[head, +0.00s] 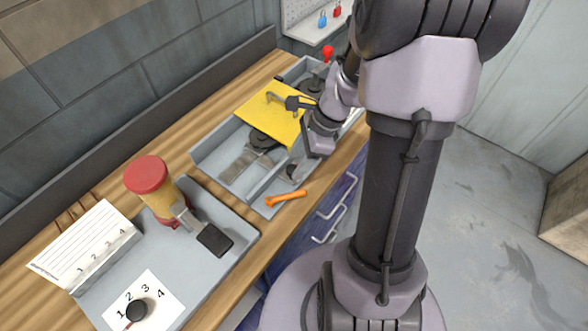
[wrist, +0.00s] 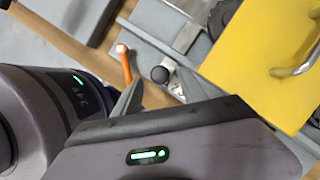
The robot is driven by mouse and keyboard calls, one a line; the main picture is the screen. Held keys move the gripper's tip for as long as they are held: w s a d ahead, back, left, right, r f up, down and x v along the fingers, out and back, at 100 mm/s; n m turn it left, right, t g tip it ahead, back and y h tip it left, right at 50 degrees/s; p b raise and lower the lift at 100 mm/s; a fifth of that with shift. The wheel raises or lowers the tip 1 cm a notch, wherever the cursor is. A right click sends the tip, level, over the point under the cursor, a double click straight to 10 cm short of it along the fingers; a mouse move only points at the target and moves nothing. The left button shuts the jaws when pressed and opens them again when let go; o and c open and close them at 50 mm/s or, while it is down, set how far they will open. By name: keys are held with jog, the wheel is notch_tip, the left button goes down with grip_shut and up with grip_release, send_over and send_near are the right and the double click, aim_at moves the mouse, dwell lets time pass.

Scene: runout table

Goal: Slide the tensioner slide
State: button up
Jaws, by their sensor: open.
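A small black knob (head: 291,172) stands at the front end of the grey machine tray; it also shows in the wrist view (wrist: 160,74), with bright metal beside it. It may belong to the tensioner slide, but I cannot tell for sure. An orange handle (head: 286,197) lies just in front of it and shows in the wrist view (wrist: 125,63). My gripper (head: 305,158) is open and hangs close above the knob, beside the yellow cover. In the wrist view its dark finger reaches toward the knob. I cannot see whether it touches, and the gap between the jaws is mostly hidden.
The yellow cover (head: 268,114) with a metal handle lies over the machine tray (head: 207,157). A red-topped yellow post (head: 149,182), a black pad (head: 214,240) and a numbered dial (head: 136,311) stand on the nearer grey board. A drawer cabinet (head: 335,208) is below the table edge.

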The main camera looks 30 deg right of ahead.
jog(key=shift+x, duration=1.15)
grip_shut()
dwell(0.5)
